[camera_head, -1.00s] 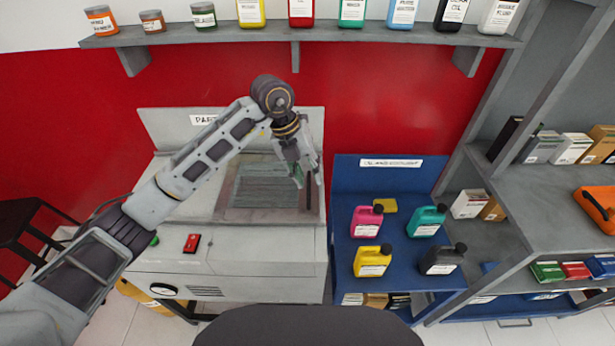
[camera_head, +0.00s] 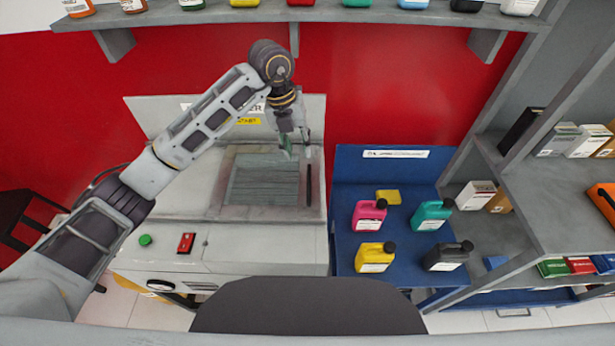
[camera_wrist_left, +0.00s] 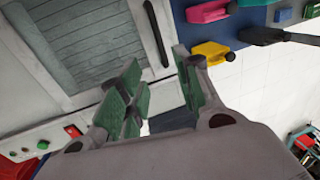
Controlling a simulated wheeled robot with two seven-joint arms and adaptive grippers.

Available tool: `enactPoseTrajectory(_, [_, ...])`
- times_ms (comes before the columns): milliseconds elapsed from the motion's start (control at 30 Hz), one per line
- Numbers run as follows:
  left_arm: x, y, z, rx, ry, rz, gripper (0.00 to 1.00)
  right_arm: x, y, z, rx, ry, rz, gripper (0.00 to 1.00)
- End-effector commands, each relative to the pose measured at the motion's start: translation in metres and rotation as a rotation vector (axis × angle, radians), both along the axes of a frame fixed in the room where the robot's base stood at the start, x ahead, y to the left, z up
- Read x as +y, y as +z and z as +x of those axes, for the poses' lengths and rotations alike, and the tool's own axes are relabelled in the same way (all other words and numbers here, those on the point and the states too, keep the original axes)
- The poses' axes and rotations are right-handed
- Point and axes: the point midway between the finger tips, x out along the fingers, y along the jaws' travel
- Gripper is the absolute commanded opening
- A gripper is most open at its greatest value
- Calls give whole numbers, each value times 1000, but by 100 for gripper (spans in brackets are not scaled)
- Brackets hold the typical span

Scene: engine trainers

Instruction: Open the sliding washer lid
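The parts washer (camera_head: 215,255) is a grey cabinet with a flat top at left centre of the head view. Its lid (camera_head: 262,183) is a ribbed grey panel set in a pale frame, also seen in the wrist view (camera_wrist_left: 85,45). A dark upright handle bar (camera_head: 308,186) lies along the right side; it shows in the wrist view (camera_wrist_left: 155,33). My left gripper (camera_head: 296,152) is over the back right of the lid, near the bar's far end. Its green-padded fingers (camera_wrist_left: 160,92) are apart with nothing between them. I cannot tell its height above the top. My right gripper is not in view.
A blue bench (camera_head: 345,215) with several coloured jugs stands right of the washer. A red button (camera_head: 186,242) and a green button (camera_head: 145,240) are on the washer's front left. A shelf of bottles (camera_head: 400,15) runs above; grey shelving (camera_head: 560,200) stands at right.

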Motion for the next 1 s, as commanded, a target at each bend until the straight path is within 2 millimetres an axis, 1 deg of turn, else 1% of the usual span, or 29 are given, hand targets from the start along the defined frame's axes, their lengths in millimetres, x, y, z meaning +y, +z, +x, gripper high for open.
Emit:
enactPoseTrajectory(167, [-1,-2,0,1,0,0,34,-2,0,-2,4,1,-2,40])
enactPoseTrajectory(367, [-3,-14,0,2,1,-1,34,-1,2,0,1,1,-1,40])
enactPoseTrajectory(567, [-7,-36,0,3,0,-1,34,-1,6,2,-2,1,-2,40])
enactPoseTrajectory(1000, [-19,-93,-1,3,0,-1,34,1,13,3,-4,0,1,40])
